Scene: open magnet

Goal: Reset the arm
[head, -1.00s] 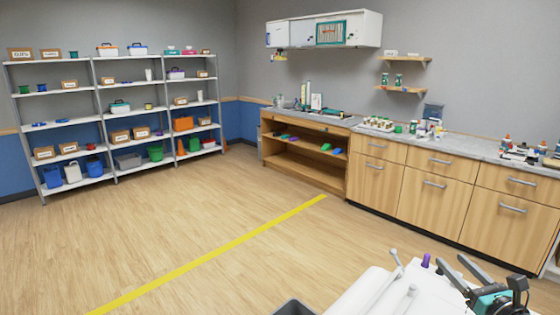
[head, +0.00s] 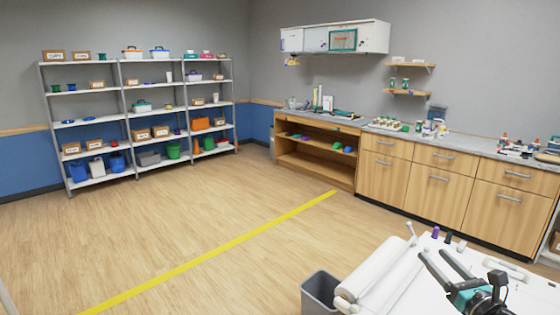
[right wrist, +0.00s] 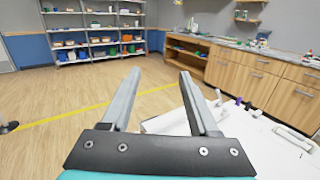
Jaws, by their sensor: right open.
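My right gripper (head: 434,252) shows at the lower right of the head view. Its two grey fingers are apart, with nothing between them, and point toward the room. It is above or beside a white table (head: 405,296); the exact height cannot be told. In the right wrist view the open fingers (right wrist: 160,72) frame the wood floor and the far shelves. My left gripper is not in view.
A grey bin (head: 318,290) stands at the white table's left side. A white roll (head: 372,272) and a purple bottle (head: 435,232) are on the table. Wooden cabinets (head: 440,190) line the right wall; shelves (head: 125,110) stand at the back. The floor between is clear.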

